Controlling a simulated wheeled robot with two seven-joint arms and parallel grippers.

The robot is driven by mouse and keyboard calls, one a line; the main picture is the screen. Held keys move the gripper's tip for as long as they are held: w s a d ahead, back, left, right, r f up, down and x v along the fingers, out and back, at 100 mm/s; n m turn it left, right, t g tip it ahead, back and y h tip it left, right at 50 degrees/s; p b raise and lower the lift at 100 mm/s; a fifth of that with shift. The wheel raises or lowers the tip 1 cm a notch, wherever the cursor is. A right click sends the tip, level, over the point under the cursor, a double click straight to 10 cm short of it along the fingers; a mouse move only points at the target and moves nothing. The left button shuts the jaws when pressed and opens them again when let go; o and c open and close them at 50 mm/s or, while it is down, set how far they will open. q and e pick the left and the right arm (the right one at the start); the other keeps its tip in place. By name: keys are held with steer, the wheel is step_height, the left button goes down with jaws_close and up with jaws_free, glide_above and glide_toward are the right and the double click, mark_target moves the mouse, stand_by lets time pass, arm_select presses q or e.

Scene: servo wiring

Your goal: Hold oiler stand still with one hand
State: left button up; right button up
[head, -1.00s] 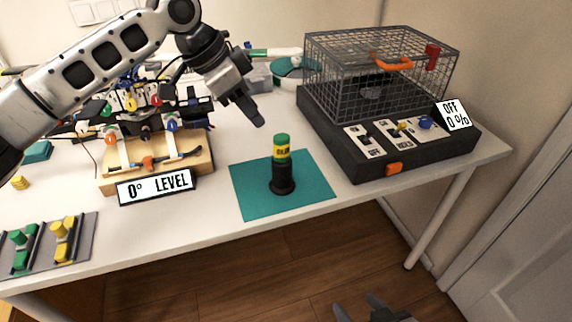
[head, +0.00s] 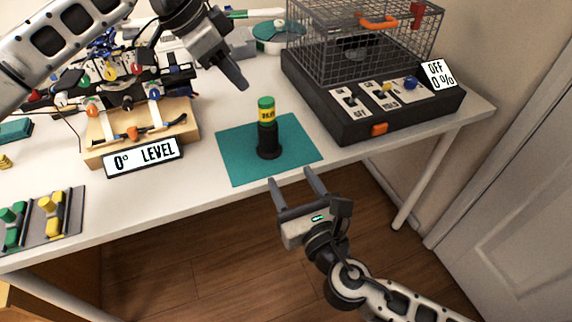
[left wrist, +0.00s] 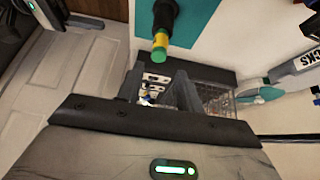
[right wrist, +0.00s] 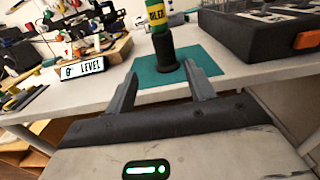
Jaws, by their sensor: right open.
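The black oiler stand (head: 268,141) stands upright on a teal mat (head: 306,148). The yellow oiler (head: 266,112) with a green cap sits upright in it. The stand also shows in the left wrist view (left wrist: 166,14) and the right wrist view (right wrist: 166,52). My right gripper (head: 293,176) is open and empty off the table's front edge, its fingers pointing toward the stand but apart from it. My left gripper (head: 240,84) hangs above the table, behind and left of the oiler. Its fingers show a gap with nothing held in the left wrist view (left wrist: 158,82).
A black box with a wire cage (head: 365,90) stands to the right of the mat. A wooden fixture (head: 150,125) with a "0° LEVEL" sign (head: 143,157) is at left. A grey tray with green and yellow parts (head: 68,222) lies front left. The floor in front is clear.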

mark_target(269, 137)
steer(key=x, duration=1.5)
steer(key=shift+w+a, duration=0.1)
steer(key=shift+w, duration=0.15)
